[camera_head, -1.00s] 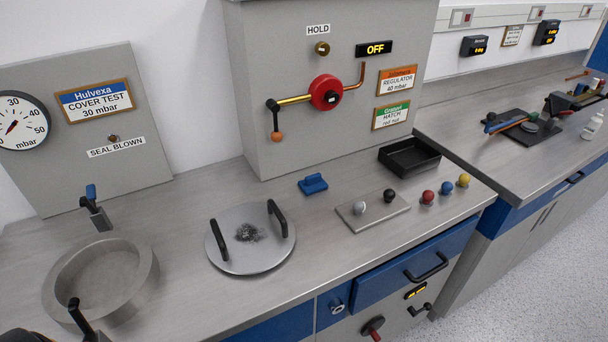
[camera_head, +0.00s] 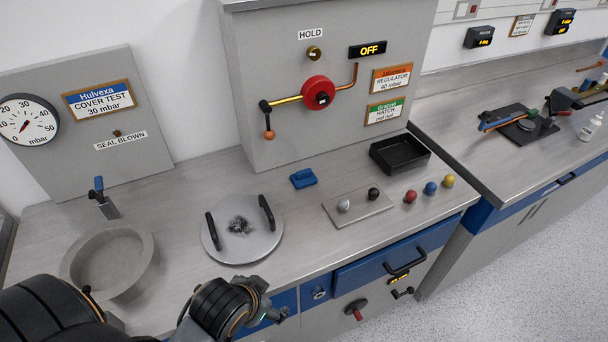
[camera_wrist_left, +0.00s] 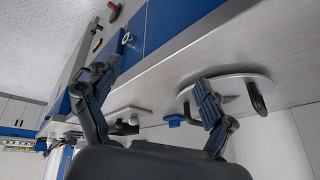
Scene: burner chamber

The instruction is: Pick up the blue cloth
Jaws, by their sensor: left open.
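The blue cloth (camera_head: 303,179) lies folded on the grey bench, behind and right of the round metal lid and in front of the tall grey panel. It also shows in the left wrist view (camera_wrist_left: 175,120), small, beyond the fingers. My left gripper (camera_head: 272,308) is low at the bench's front edge, in front of the lid and well short of the cloth. In the left wrist view its two fingers (camera_wrist_left: 150,88) are spread wide with nothing between them. My right gripper is not in view.
The round lid (camera_head: 262,246) has two upright black handles and a dark smudge. A round metal chamber (camera_head: 143,262) stands left. A plate with two knobs (camera_head: 360,208), coloured balls (camera_head: 430,188) and a black tray (camera_head: 412,164) lie right. Bare bench surrounds the cloth.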

